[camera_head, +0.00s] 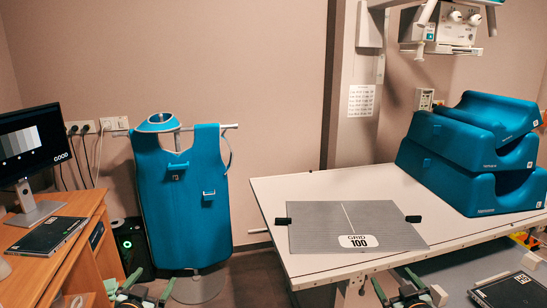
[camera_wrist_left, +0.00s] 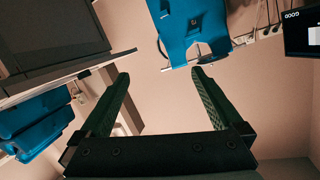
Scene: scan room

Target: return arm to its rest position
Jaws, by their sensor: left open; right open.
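My left gripper (camera_head: 149,284) shows at the bottom edge of the head view, between the wooden desk and the white table. It is open and empty. In the left wrist view its two dark green fingers (camera_wrist_left: 160,75) stand apart with nothing between them. My right gripper (camera_head: 397,283) is at the bottom edge of the head view, in front of the white table's near edge. It is open, and I see nothing held in it. Most of both arms is out of view.
The white table (camera_head: 290,192) carries a grey grid plate (camera_head: 305,238) and stacked blue cushions (camera_head: 470,150). A blue apron (camera_head: 182,210) hangs on a stand. The wooden desk (camera_head: 75,248) at left holds a monitor (camera_head: 35,140) and a dark flat case (camera_head: 48,235). Another case (camera_head: 512,290) lies at lower right.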

